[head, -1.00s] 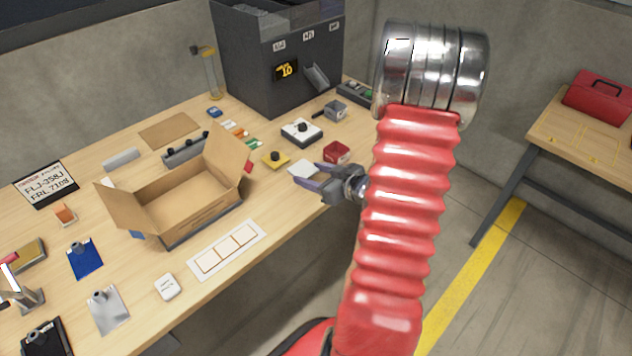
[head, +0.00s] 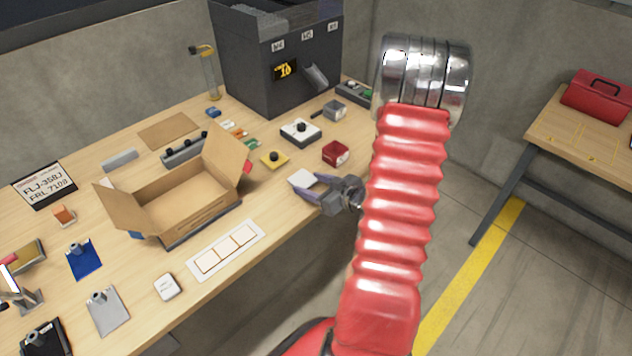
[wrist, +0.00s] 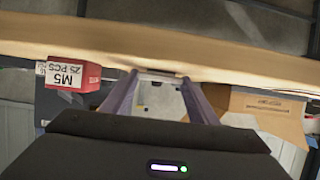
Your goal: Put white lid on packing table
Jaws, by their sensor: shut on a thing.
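My gripper (head: 312,188) is shut on the white lid (head: 302,179), a small flat pale piece held at the fingertips over the front edge of the wooden bench (head: 270,222). In the wrist view the lid (wrist: 160,74) shows as a thin edge between my two purple fingers (wrist: 155,90). I cannot tell whether the lid touches the bench top. A second wooden table (head: 570,150) stands apart at the far right; neither table has a readable name.
An open cardboard box (head: 190,205) stands left of my gripper. A red M5 box (head: 336,153) is close behind it, also in the wrist view (wrist: 70,76). A red toolbox (head: 598,96) sits on the right table. Open floor lies between the tables.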

